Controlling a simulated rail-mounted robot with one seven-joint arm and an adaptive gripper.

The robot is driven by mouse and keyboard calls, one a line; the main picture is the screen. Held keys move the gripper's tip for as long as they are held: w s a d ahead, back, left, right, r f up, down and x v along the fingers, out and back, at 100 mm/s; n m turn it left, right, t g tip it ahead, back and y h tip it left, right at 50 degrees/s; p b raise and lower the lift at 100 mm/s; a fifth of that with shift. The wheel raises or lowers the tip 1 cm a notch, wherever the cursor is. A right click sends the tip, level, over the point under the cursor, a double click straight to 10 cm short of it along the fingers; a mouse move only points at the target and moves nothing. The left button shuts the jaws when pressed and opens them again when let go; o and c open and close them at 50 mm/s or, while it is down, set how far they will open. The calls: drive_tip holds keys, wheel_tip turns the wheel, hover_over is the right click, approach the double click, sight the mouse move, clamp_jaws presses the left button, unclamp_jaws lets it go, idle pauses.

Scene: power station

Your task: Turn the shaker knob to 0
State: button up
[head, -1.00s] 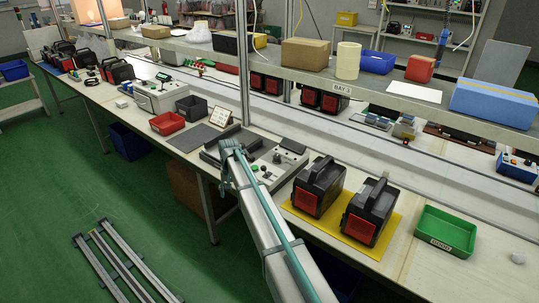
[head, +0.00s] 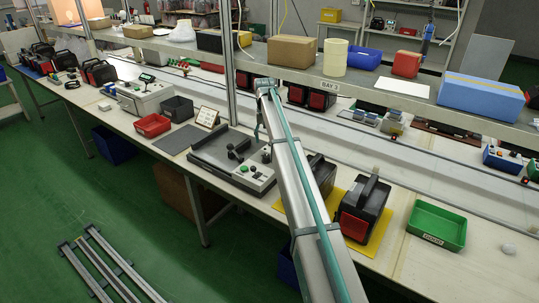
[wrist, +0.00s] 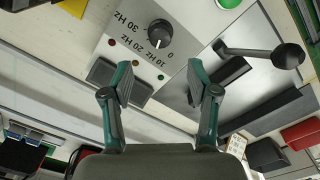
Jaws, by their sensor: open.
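The shaker (head: 228,160) stands on the bench, with its light control panel at its right end. In the wrist view, the black round shaker knob (wrist: 159,33) sits on the panel beside the marks 0, 10 Hz, 20 Hz and 30 Hz, which appear upside down. A pale pointer line shows on the knob, seemingly toward the 20 Hz side; its exact setting is hard to read. My gripper (wrist: 157,82) is open and empty, its fingers apart, with the knob beyond the gap between them. In the head view my arm hides most of the gripper.
A lever with a black ball end (wrist: 288,55) sticks out beside the panel. A green button (wrist: 228,3) is near the knob. Black boxes with red fronts (head: 364,212) stand on a yellow mat right of the shaker. A shelf (head: 340,87) runs above the bench.

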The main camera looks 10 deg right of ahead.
sight(266, 156)
wheel_tip(266, 156, down, 9)
drive_tip(key=shift+f+p, duration=0.1)
drive_tip(key=shift+p, duration=0.8)
clamp_jaws()
drive_tip(key=shift+n, duration=0.3)
drive_tip(key=n, duration=0.3)
drive_tip(key=shift+b, duration=0.3)
drive_tip(key=shift+n, duration=2.2)
